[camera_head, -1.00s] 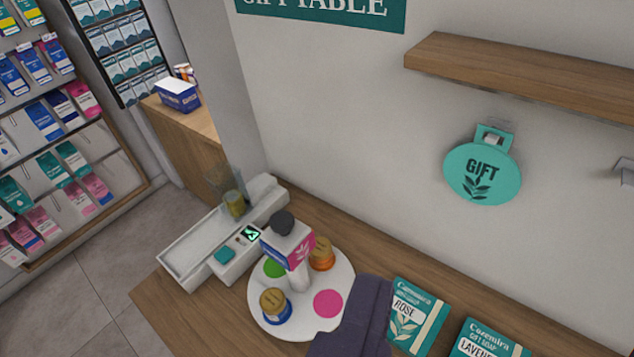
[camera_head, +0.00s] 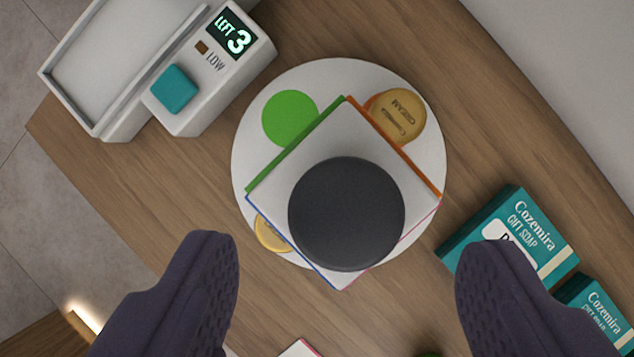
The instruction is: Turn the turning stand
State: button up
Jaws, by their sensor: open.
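The turning stand (camera_head: 258,100) is a round white disc on the wooden counter. A square white block with green, orange, blue and pink edges stands at its middle, topped by a round dark knob (camera_head: 346,214). A green spot (camera_head: 290,118) shows bare at the upper left of the disc. A gold-lidded cream jar (camera_head: 398,116) sits at the upper right, and another gold lid (camera_head: 270,234) shows partly at the lower left, half hidden by the block. My gripper (camera_head: 345,255) is open, its two dark fingers wide apart below and either side of the knob, touching nothing visible.
A white device (camera_head: 210,70) with a teal button (camera_head: 174,89) and a display reading "LEFT 3" and "LOW" stands at the upper left. Teal gift soap boxes (camera_head: 512,236) lie at the right, partly behind the right finger. The wooden counter (camera_head: 480,110) is bare at the upper right.

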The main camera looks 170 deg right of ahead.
aim_at(348, 219)
jog(key=shift+x, duration=1.8)
grip_shut()
